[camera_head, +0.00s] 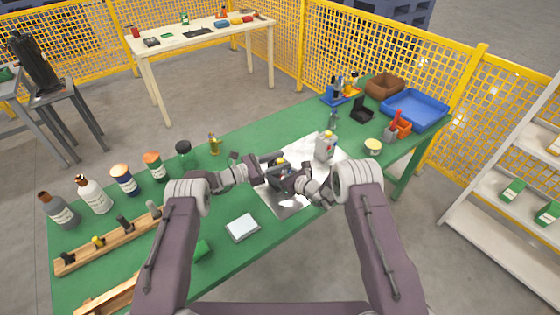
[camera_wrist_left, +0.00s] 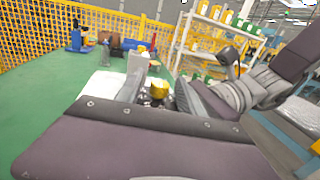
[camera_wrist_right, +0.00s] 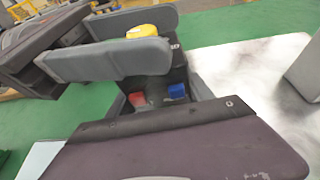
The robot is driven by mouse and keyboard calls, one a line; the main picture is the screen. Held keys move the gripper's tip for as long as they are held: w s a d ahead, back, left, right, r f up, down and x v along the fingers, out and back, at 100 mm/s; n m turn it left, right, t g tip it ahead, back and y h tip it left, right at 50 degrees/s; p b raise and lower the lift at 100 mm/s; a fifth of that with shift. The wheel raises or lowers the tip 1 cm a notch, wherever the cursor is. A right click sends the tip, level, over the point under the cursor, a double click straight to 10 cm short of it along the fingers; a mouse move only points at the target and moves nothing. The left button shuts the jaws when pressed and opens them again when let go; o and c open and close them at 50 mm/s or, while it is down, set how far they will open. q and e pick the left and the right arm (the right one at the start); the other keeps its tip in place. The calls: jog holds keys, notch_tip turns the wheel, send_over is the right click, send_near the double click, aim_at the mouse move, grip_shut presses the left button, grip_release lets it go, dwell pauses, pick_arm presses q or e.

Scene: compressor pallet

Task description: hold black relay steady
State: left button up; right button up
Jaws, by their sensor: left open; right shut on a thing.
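The black relay (camera_wrist_right: 155,88) shows in the right wrist view as a dark block with a red and a blue patch on its face. My right gripper (camera_head: 292,178) is shut on it; the fingers show at its sides in the right wrist view. A yellow round piece (camera_wrist_right: 142,31) sits at the top of the dark block. It also shows in the left wrist view (camera_wrist_left: 158,88). My left gripper (camera_head: 270,160) is open, its fingers on either side of the yellow piece. I cannot tell whether they touch it. In the head view the arms partly hide the relay.
A light square box (camera_head: 242,227) lies in front on the green table (camera_head: 250,135). Several bottles line the left side. A blue tray (camera_head: 415,108) is at the far right.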

pick_arm(q)
jog(key=v, duration=1.2)
jog(key=w+d+m, duration=0.1)
jog(key=d+m, duration=0.2)
jog(key=m, duration=0.9)
jog(key=w+d+m, duration=0.2)
jog(key=d+m, duration=0.2)
jog(key=m, duration=0.8)
jog(key=w+d+m, duration=0.2)
jog(key=d+m, duration=0.2)
jog(key=m, duration=0.8)
